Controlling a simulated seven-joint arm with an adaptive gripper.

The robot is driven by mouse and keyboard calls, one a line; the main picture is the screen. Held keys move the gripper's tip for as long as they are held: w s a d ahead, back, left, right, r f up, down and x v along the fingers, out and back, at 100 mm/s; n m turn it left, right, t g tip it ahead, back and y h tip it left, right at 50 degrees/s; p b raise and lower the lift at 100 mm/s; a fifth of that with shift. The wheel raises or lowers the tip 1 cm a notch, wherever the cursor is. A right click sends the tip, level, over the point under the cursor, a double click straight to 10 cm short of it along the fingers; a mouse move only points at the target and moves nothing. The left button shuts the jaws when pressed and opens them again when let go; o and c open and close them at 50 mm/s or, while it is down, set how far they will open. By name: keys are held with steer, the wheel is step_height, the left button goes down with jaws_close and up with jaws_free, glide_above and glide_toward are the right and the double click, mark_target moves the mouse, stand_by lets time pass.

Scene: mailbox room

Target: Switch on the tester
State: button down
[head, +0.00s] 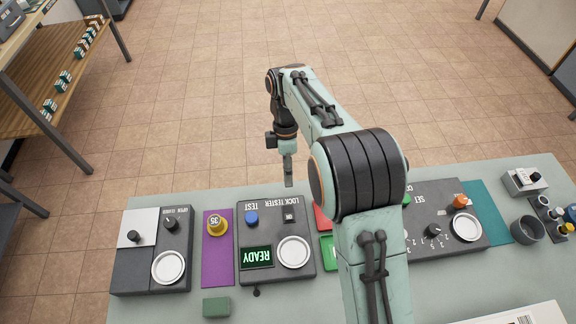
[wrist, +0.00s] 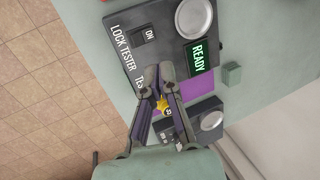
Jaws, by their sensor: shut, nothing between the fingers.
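The lock tester (head: 270,268) is a dark box on the bench, with a blue TEST button (head: 252,218), a small ON switch (head: 289,217), a round white pad (head: 294,252) and a lit green READY display (head: 257,257). In the wrist view the ON switch (wrist: 144,35) and READY display (wrist: 198,58) show clearly. My gripper (head: 288,183) points down near the tester's far edge, by the ON switch. In the wrist view my gripper's fingertips (wrist: 159,72) are together and empty. They cover the blue button there. I cannot tell their height above the panel.
A green block (head: 216,306) lies in front. My arm partly hides red and green pieces and the dark box (head: 440,245) at right.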

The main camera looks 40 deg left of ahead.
steer(key=shift+a+r, duration=0.1)
steer(key=shift+r, duration=1.3)
steer(key=shift+w, duration=0.1)
steer(key=w+d+r+m+t+y, duration=0.1)
steer(key=w+d+r+m+y, duration=0.15)
steer(key=w+d+r, duration=0.65)
steer(key=s+d+r+m+t, duration=0.1)
steer(key=s+d+r+m, duration=0.1)
steer(key=d+r+m, duration=0.3)
steer(key=s+d+r, duration=0.2)
steer(key=s+d, duration=0.1)
steer(key=d, duration=0.4)
steer(key=s+d+f+m+t, duration=0.1)
steer(key=s+d+f+m, duration=0.1)
steer(key=s+d+m, duration=0.75)
steer(key=s+d+f+m, duration=0.1)
steer(key=s+f+m, duration=0.6)
steer(key=m, duration=0.1)
steer(key=shift+s+f+m+g+y, duration=0.25)
steer(key=shift+m+g+y, duration=0.05)
steer(key=shift+m+y, duration=0.15)
